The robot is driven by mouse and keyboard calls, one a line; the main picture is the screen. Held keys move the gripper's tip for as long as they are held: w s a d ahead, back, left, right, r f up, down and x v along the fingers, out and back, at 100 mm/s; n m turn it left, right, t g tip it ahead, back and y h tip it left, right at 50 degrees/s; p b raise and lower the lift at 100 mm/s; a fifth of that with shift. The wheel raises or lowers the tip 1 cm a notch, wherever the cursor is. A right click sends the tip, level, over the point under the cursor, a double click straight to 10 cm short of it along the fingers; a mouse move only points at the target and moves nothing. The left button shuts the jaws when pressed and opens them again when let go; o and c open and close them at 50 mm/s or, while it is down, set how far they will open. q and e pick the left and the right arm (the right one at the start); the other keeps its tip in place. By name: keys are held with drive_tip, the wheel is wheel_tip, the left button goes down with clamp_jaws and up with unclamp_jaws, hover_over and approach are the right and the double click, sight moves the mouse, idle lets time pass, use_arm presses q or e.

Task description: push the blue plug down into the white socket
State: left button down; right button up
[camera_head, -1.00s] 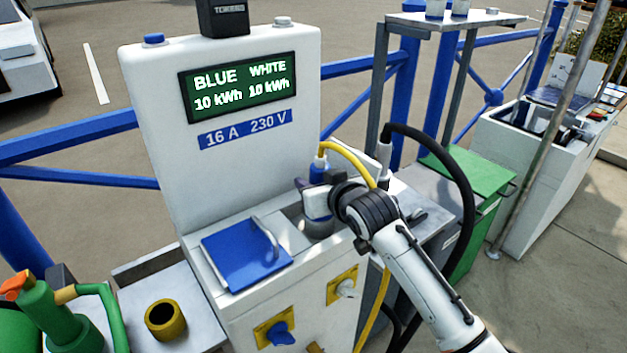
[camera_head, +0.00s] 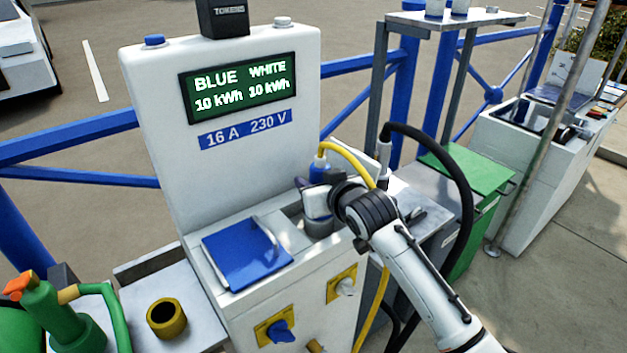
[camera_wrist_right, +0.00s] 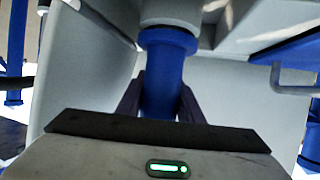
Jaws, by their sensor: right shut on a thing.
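The blue plug (camera_head: 319,173) stands upright over the top of the white charging cabinet, with a yellow cable rising from it. My right gripper (camera_head: 309,186) is shut around the plug from the side. In the right wrist view the blue plug (camera_wrist_right: 162,78) is between the dark fingers (camera_wrist_right: 160,103). The socket, a round grey-white collar (camera_head: 318,229), is directly below the gripper; it also shows in the right wrist view (camera_wrist_right: 170,12) at the plug's wider blue end. The gripper hides much of the join, so the plug's depth cannot be told. My left gripper is not in view.
A blue lid (camera_head: 243,256) with a grey handle lies left of the socket. The cabinet's display panel (camera_head: 238,86) rises behind. A black cable (camera_head: 468,190) loops to the right of the plug. A green pump (camera_head: 50,318) and a brass ring (camera_head: 166,319) stand at lower left.

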drive_tip(key=shift+f, duration=0.4)
drive_tip(key=o, duration=1)
drive_tip(key=shift+f, duration=0.1)
